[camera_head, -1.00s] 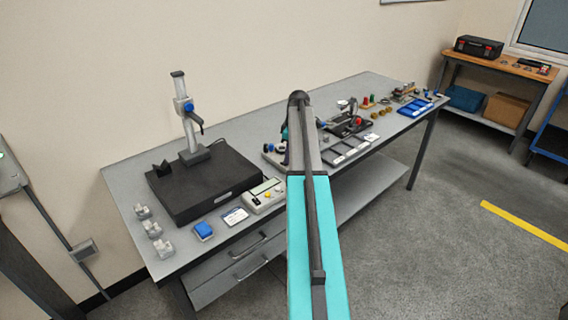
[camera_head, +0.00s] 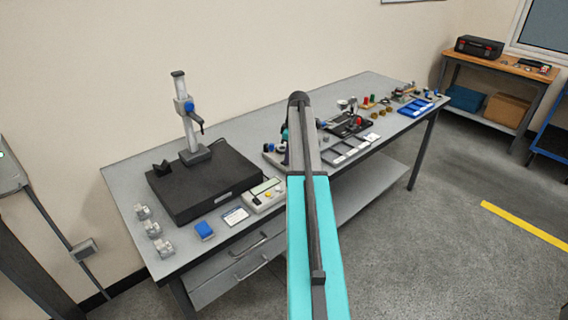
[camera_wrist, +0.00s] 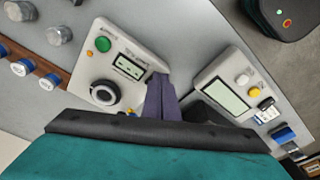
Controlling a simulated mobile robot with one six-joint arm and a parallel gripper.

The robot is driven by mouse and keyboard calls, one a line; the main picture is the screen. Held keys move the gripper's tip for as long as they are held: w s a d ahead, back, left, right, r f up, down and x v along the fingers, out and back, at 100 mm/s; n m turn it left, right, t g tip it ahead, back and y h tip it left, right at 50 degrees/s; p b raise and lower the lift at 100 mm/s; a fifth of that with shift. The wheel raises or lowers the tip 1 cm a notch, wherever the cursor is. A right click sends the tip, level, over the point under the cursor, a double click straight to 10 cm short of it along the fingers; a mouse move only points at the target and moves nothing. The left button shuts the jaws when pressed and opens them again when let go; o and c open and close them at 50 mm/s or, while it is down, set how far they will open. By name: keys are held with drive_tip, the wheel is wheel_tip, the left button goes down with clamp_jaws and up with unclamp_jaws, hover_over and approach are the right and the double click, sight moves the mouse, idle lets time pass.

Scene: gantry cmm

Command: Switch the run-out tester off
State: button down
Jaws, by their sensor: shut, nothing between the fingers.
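In the wrist view, a pale control box (camera_wrist: 110,70) has a green button (camera_wrist: 103,44), a small lit display (camera_wrist: 128,67), a black round dial (camera_wrist: 104,93) and a small orange light. Its printed label is too small to read, so I cannot confirm it is the run-out tester. My gripper (camera_wrist: 160,82) is shut and empty, its fingertips close to the box's right edge beside the display. I cannot tell whether they touch. In the head view, my arm hides the gripper and most of this box.
A second pale box (camera_wrist: 228,88) with a screen and white and yellow buttons stands close right of the fingers; it also shows in the head view (camera_head: 263,195). A black granite plate (camera_head: 205,182) with a height stand (camera_head: 189,118) occupies the bench's left. Several small parts sit at the right.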

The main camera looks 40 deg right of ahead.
drive_tip(key=shift+f, duration=0.45)
idle(0.5)
drive_tip(key=shift+r, duration=0.15)
wheel_tip(320, 180, up, 7)
drive_tip(key=p, duration=0.3)
idle(0.9)
idle(0.5)
